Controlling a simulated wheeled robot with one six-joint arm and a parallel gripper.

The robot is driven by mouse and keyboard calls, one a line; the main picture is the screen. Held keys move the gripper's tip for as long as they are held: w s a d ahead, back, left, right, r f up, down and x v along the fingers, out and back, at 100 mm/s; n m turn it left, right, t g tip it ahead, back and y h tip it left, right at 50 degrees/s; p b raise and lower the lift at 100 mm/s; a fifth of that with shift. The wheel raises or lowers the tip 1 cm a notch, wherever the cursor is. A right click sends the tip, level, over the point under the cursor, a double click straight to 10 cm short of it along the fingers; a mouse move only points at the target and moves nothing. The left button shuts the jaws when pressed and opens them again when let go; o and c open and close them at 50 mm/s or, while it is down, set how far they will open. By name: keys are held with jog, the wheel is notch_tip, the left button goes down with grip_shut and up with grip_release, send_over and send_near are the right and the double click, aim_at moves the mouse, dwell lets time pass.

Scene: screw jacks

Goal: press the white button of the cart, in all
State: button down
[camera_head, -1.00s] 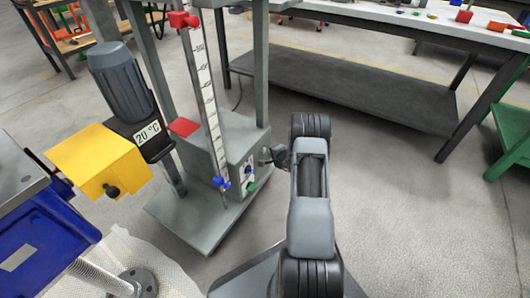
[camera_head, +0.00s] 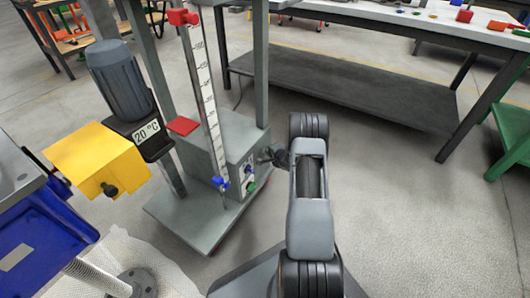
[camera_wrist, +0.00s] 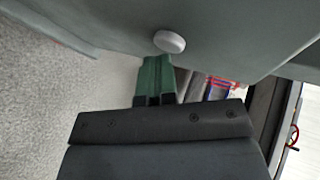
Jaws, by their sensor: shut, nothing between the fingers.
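The cart (camera_head: 225,141) is a grey stand with posts, a base plate and a box. The white button (camera_wrist: 169,41) is a round knob on a grey face at the top of the wrist view. In the head view I cannot make it out. My gripper (camera_wrist: 156,70) is shut and empty, its narrow green fingers ending just below the button in the wrist picture. I cannot tell whether they touch it. In the head view my gripper (camera_head: 268,157) is small and dark beside the right side of the cart's box.
A panel with a blue and a green knob (camera_head: 250,187) is on the box's front. A ruled scale (camera_head: 206,95) stands before it. A long workbench (camera_head: 350,90) stands behind. Floor at right is clear.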

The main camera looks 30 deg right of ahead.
dwell(0.6)
jog(key=shift+s+d, duration=0.4)
jog(key=shift+s, duration=0.4)
jog(key=shift+s+d+b, duration=0.2)
jog(key=shift+s+d, duration=0.2)
jog(key=shift+s, duration=0.35)
jog(key=shift+s+d+b, duration=0.15)
jog(key=shift+s+d, duration=0.25)
jog(key=shift+s, duration=0.3)
jog(key=shift+s+d+b, duration=0.2)
jog(key=shift+s+d, duration=0.2)
jog(key=shift+s, duration=0.35)
